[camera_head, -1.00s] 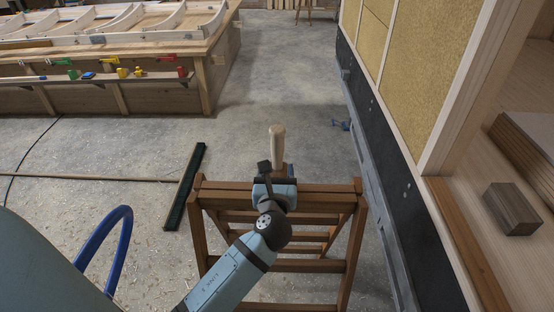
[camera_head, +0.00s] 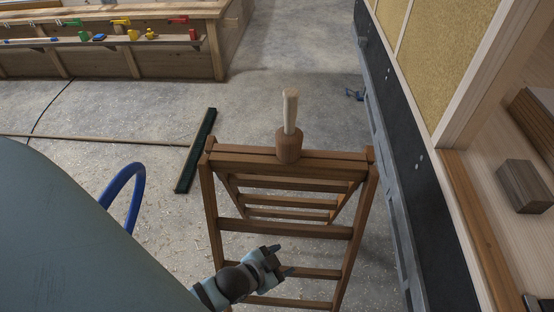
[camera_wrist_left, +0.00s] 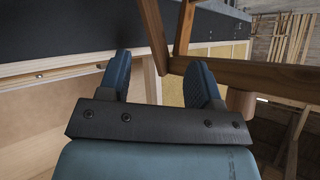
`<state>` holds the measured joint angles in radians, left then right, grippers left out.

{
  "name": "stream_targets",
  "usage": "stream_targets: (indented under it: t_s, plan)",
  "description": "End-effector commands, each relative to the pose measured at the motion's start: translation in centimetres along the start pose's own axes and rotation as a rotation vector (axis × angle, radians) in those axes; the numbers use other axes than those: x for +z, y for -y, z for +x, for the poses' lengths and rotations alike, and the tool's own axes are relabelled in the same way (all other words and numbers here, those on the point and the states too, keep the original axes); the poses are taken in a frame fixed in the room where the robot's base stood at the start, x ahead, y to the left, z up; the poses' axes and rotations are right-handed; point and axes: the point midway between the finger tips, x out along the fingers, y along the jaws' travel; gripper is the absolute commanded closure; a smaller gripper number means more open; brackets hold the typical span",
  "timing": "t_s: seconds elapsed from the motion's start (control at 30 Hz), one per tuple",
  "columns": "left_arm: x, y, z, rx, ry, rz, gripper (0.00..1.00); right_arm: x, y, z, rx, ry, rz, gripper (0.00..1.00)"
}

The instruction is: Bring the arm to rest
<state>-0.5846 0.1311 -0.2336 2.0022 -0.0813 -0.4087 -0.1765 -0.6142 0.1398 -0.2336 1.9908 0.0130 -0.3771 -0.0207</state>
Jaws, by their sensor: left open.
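My left gripper (camera_head: 282,261) is in the lower middle of the head view, in front of the wooden stepladder (camera_head: 285,226) and below its top. In the left wrist view its two blue fingers (camera_wrist_left: 160,62) stand apart with nothing held between them. A mallet (camera_head: 289,147) with a brown head and pale handle stands head-down on the stepladder's top, handle upright. The gripper is clear of the mallet. The stepladder's brown rails (camera_wrist_left: 262,76) also show close by in the left wrist view. I do not see my right gripper.
A wall with a dark lower band (camera_head: 400,120) runs along the right, with a brown block (camera_head: 524,186) on a pale wooden surface. A broom (camera_head: 196,150) lies on the floor at left. A workbench (camera_head: 120,62) stands at the back left.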

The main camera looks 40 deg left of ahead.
Motion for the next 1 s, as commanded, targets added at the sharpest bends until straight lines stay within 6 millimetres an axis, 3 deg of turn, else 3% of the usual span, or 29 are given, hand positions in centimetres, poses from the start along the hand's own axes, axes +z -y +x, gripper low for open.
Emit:
stream_targets:
  t_s: [0.1,0.2,0.47,0.67,1.0]
  plan:
    - [1.2,-1.0,-0.7,0.036,0.004,-0.186,0.41,0.0,0.0,0.0,0.000,0.000,0.000,1.00]
    - [1.4,-1.2,-0.8,0.044,0.004,-0.244,0.41,0.0,0.0,0.0,0.000,-0.001,0.000,1.00]
    - [1.2,-1.2,-0.9,0.044,0.004,-0.245,0.41,-0.4,0.0,-0.2,-0.001,-0.004,0.000,1.00]
    - [-0.8,-0.4,-2.4,0.035,0.004,-0.243,0.41,-2.6,-0.1,-1.7,0.004,-0.007,-0.003,1.00]
    - [-0.3,-0.4,-2.1,0.033,0.005,-0.242,0.41,-1.9,-0.4,-1.4,0.011,-0.002,0.000,1.00]
